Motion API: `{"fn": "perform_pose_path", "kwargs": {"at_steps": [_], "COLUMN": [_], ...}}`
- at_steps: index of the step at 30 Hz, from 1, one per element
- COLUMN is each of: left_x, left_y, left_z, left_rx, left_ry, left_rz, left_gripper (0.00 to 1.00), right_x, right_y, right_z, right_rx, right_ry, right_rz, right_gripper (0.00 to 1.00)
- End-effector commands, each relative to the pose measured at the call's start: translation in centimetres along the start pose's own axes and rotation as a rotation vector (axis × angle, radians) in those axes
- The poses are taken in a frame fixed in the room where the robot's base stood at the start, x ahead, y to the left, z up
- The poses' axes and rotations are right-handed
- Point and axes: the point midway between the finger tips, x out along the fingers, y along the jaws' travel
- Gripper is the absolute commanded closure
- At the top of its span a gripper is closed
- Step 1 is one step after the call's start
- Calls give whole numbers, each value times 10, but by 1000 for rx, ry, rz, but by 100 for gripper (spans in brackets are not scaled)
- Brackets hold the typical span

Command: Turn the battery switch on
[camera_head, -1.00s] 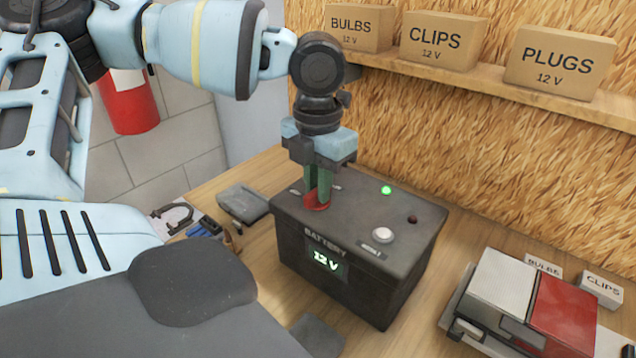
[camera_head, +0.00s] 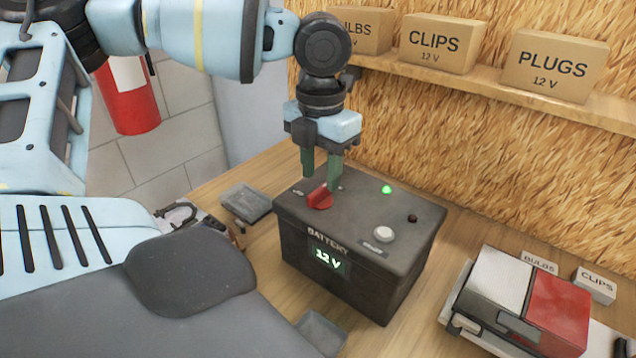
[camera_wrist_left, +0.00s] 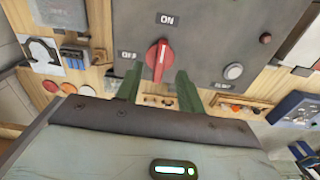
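The battery box (camera_head: 350,268) is dark grey and stands on the wooden bench, with a lit "12 V" display on its front. Its red switch knob (camera_head: 320,198) sits on the top face, near the left side. In the left wrist view the knob (camera_wrist_left: 159,58) has its pointed end towards the "ON" label (camera_wrist_left: 166,19); the "OFF" label (camera_wrist_left: 127,55) is to its left. A green light (camera_head: 387,189) glows on the top. My left gripper (camera_head: 321,186) is open just above the knob, its green fingers apart and clear of it. My right gripper is not in view.
A white button (camera_head: 384,234) and a small dark red lamp (camera_head: 412,218) are also on the box top. A grey tray (camera_head: 246,203) lies left of the box. A red and white device (camera_head: 520,300) stands at the right. A shelf with boxes runs behind.

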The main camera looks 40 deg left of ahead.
Motion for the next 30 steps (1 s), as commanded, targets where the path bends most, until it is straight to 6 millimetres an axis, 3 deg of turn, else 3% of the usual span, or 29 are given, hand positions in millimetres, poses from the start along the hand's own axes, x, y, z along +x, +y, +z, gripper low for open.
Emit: {"fn": "perform_pose_path", "kwargs": {"at_steps": [12, 30], "left_x": [-29, -29], "left_y": [0, 0], "left_z": [0, 0], "left_rx": [-1, -1], "left_ry": [-1, 1], "left_rz": [0, -1], "left_gripper": [62, 62], "right_x": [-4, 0], "right_y": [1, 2], "right_z": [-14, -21], "right_rx": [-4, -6], "right_ry": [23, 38], "right_rz": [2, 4], "right_gripper": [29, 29]}}
